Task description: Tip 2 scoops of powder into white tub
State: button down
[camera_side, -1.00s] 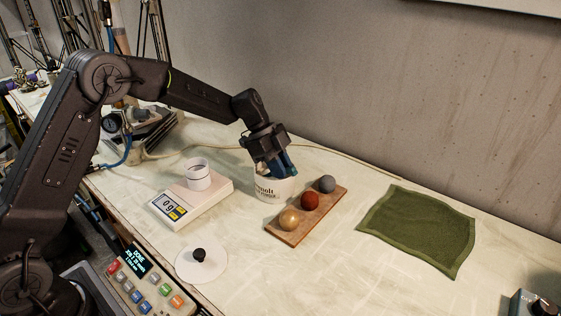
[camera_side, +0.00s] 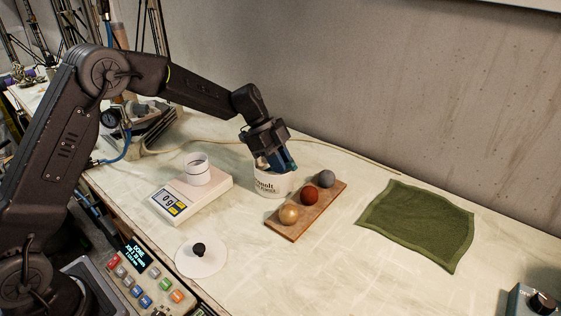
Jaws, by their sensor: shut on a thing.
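A small white tub (camera_side: 197,172) stands upright on the scale (camera_side: 188,196), whose display reads about 0 g. A larger white tub (camera_side: 270,189) with dark lettering stands to its right on the bench. My gripper (camera_side: 282,162) points down at the mouth of the lettered tub, its blue fingers at or just inside the rim. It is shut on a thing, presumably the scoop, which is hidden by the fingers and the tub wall. No powder can be made out from this angle.
A wooden board (camera_side: 280,232) with three balls, gold, red and grey, lies close to the right of the lettered tub. A round white lid (camera_side: 215,262) with a black knob lies in front. A green cloth (camera_side: 420,222) lies at right.

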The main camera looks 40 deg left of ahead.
jog(key=shift+s+r, duration=0.1)
jog(key=shift+r, duration=3.75)
jog(key=shift+a, duration=0.1)
jog(key=s+a+r+m+g, duration=0.2)
jog(key=s+a+r+m, duration=0.1)
jog(key=s+a, duration=0.8)
jog(key=shift+s+m+y, duration=0.3)
jog(key=shift+s+y, duration=0.1)
jog(key=shift+s, duration=1.4)
jog(key=a+r+n+t+h, duration=0.1)
jog(key=n+t, duration=0.2)
jog(key=t, duration=0.1)
jog(key=a+r+n+t+h, duration=0.1)
jog(key=n+t+h, duration=0.1)
jog(key=n+t, duration=0.2)
jog(key=a+n+t+h, duration=0.2)
jog(key=n+t, duration=0.1)
jog(key=n, duration=0.1)
jog(key=shift+w+a+r+t, duration=0.1)
jog(key=shift+w+r+t, duration=0.3)
